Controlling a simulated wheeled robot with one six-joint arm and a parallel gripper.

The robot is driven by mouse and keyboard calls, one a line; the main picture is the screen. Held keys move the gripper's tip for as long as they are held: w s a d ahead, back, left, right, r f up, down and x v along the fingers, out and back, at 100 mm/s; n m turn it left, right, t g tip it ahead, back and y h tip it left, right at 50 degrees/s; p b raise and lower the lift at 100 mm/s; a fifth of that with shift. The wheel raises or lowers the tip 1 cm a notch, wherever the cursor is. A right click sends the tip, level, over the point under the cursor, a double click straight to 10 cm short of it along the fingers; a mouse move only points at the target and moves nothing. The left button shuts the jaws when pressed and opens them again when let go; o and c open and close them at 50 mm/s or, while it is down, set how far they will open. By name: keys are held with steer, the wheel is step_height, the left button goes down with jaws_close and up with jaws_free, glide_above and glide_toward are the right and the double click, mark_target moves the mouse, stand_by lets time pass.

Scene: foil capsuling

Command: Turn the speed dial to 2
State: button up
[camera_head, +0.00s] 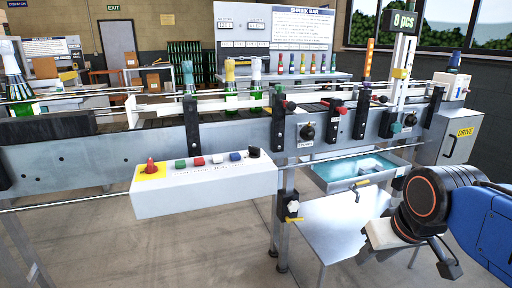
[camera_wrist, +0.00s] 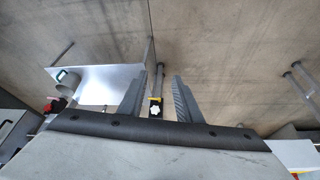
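A white control box (camera_head: 205,188) hangs on the front of the conveyor. It has a red knob on a yellow plate (camera_head: 151,167), several coloured buttons and a black dial (camera_head: 253,152) at its right end. My gripper (camera_wrist: 157,92) is open and empty in the wrist view. In the head view it is low at right, away from the dials.
A white star knob on a yellow-handled fitting (camera_head: 292,207) is on the conveyor leg; it shows beyond the fingers in the wrist view. A blue-lined tray (camera_head: 358,170) and a metal table (camera_head: 325,228) lie below the conveyor. Bottles stand on top. Floor at front left is clear.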

steer(key=w+a+r+n, duration=0.1)
steer(key=w+a+r, duration=0.1)
steer(key=w+r, duration=0.3)
steer(key=w+a+r+n+y, duration=0.1)
steer(key=w+a+r, duration=0.1)
steer(key=w+r, duration=0.4)
steer(key=w+a+r+n, duration=0.1)
steer(key=w+a+r, duration=0.2)
steer(key=w+r, duration=0.2)
steer(key=n+g+y, duration=0.1)
steer(key=n+y, duration=0.1)
steer(key=n, duration=0.3)
glide_toward(257, 148)
steer(key=x, duration=0.8)
steer(key=shift+w+a+f, duration=0.15)
steer(key=shift+w+a, duration=0.15)
steer(key=shift+w, duration=0.05)
steer(key=shift+g, duration=0.3)
jaws_close()
